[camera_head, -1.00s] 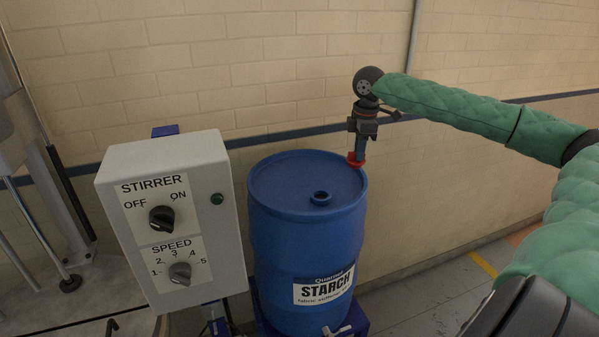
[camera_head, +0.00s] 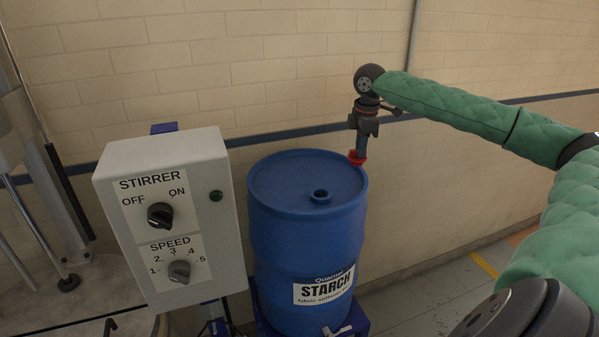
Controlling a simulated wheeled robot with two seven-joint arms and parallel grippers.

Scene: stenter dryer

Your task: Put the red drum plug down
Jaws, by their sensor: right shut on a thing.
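The red drum plug (camera_head: 357,158) is at the right rim of the blue starch drum (camera_head: 308,235). My right gripper (camera_head: 360,147) points down and is shut on the plug, holding it by its upper part. Whether the plug touches the drum top or hangs just above or behind the rim I cannot tell. The drum's open bung hole (camera_head: 320,196) shows near the middle front of its lid, apart from the plug. My left gripper is not in view.
A grey stirrer control box (camera_head: 172,215) with two knobs stands left of the drum. A brick wall (camera_head: 270,75) is close behind. The rest of the drum lid is clear. Machine parts (camera_head: 45,170) stand at the far left.

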